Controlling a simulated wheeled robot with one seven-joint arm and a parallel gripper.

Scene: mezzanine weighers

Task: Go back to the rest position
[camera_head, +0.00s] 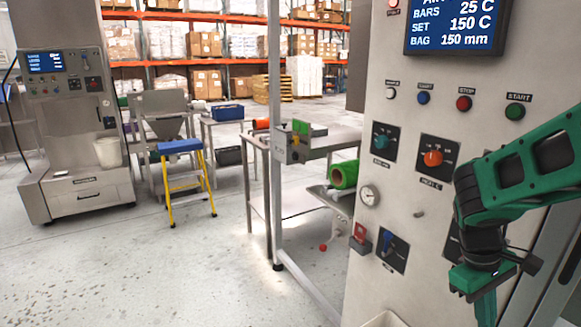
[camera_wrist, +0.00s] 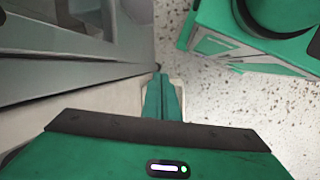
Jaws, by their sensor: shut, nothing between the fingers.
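My gripper (camera_head: 486,310) hangs at the lower right of the head view, its fingers pointing down. It is in front of the steel control cabinet (camera_head: 408,190) and below the row of buttons. In the wrist view the two green fingers (camera_wrist: 162,98) lie together, shut with nothing between them. A pale surface lies behind the fingers there, and I cannot tell whether they touch it.
The cabinet carries a blue display (camera_head: 456,27), a red stop button (camera_head: 464,103), a green start button (camera_head: 515,111) and an orange knob (camera_head: 432,158). A green roll (camera_head: 343,175) is beside it. A yellow step stool (camera_head: 185,180) stands left. Open floor (camera_head: 170,270) lies in front.

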